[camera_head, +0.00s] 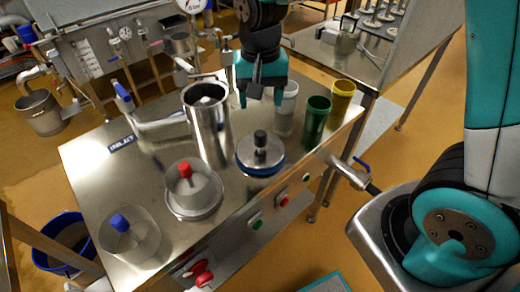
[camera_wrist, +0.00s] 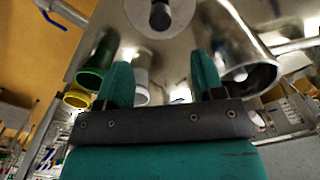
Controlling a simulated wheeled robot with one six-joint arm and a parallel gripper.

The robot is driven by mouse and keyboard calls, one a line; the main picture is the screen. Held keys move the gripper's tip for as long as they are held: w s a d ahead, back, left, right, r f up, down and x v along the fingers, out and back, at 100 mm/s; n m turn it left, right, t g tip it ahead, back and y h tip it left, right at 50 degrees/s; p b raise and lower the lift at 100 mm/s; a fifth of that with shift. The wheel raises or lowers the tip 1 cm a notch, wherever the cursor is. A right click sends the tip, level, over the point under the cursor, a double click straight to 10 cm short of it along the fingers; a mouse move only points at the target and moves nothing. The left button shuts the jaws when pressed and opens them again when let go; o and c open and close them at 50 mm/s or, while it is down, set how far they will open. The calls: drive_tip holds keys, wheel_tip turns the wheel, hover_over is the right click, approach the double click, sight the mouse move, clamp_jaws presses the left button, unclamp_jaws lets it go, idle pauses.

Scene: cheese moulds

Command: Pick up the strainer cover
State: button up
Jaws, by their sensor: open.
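The likely strainer cover (camera_head: 260,163) is a round steel lid with a blue rim and a black upright knob, lying on the steel table near its front edge. In the wrist view the lid (camera_wrist: 138,12) shows at the top edge, partly cut off, with its dark knob. A tall open steel cylinder (camera_head: 208,130), perhaps the strainer, stands left of it and also shows in the wrist view (camera_wrist: 262,78). My gripper (camera_head: 260,92) is open and empty, pointing down above and behind the lid, apart from it.
Green (camera_head: 315,122), yellow (camera_head: 341,101) and clear (camera_head: 286,112) cups stand right of the gripper.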

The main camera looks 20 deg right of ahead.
sight(260, 133)
wheel_tip(260, 133, down, 13)
drive_tip(key=shift+f+p, duration=0.1)
drive_tip(key=shift+p, duration=0.2)
drive_tip(key=shift+c, duration=0.3)
clamp_jaws()
